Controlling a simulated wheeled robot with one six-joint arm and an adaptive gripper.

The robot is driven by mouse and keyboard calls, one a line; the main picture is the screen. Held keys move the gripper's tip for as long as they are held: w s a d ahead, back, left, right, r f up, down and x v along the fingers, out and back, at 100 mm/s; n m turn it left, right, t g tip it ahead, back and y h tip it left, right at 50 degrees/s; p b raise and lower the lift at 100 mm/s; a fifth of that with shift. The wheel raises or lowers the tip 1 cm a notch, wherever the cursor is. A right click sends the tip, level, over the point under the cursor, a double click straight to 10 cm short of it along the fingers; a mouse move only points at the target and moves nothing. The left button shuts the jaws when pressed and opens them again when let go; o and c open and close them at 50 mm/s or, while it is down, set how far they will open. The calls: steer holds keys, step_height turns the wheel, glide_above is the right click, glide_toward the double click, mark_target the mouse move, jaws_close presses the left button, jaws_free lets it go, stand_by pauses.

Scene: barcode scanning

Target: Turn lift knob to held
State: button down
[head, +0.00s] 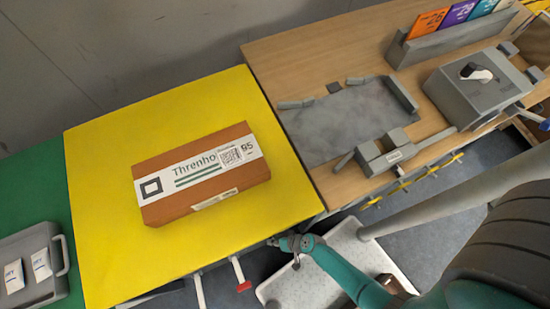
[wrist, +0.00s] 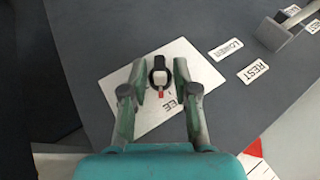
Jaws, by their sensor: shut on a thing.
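The lift knob (wrist: 160,78) is a small round dark knob with a pale middle and a red mark pointing toward the bottom of the wrist view. It sits on a white label plate (wrist: 205,72) whose lettering is partly covered; "EE" is readable. My gripper (wrist: 160,64) has one finger on each side of the knob and is shut on it. In the head view my gripper (head: 290,242) is at the front edge of the yellow table (head: 100,180). The knob cannot be made out there.
Labels LOWERED (wrist: 226,49) and REST (wrist: 252,71) lie near a grey lever (wrist: 273,33). A brown carton (head: 165,205) lies on the yellow table. A grey case (head: 40,285) is at left. A wooden bench (head: 300,60) carries a grey box (head: 480,90).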

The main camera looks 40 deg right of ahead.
steer(key=shift+d+y, duration=0.1)
steer(key=shift+y, duration=0.3)
steer(key=shift+d+f+m+t+y, duration=0.15)
steer(key=shift+m+t+y, duration=0.15)
steer(key=shift+y, duration=0.55)
steer(key=shift+d+f+m+t+y, duration=0.1)
steer(key=shift+m+t+y, duration=0.2)
steer(key=shift+y, duration=0.55)
steer(key=shift+s+a+f+t+y, duration=0.15)
steer(key=shift+t+y, duration=0.15)
steer(key=shift+y, duration=0.4)
steer(key=c, duration=1.2)
jaws_free()
step_height(320, 180, up, 10)
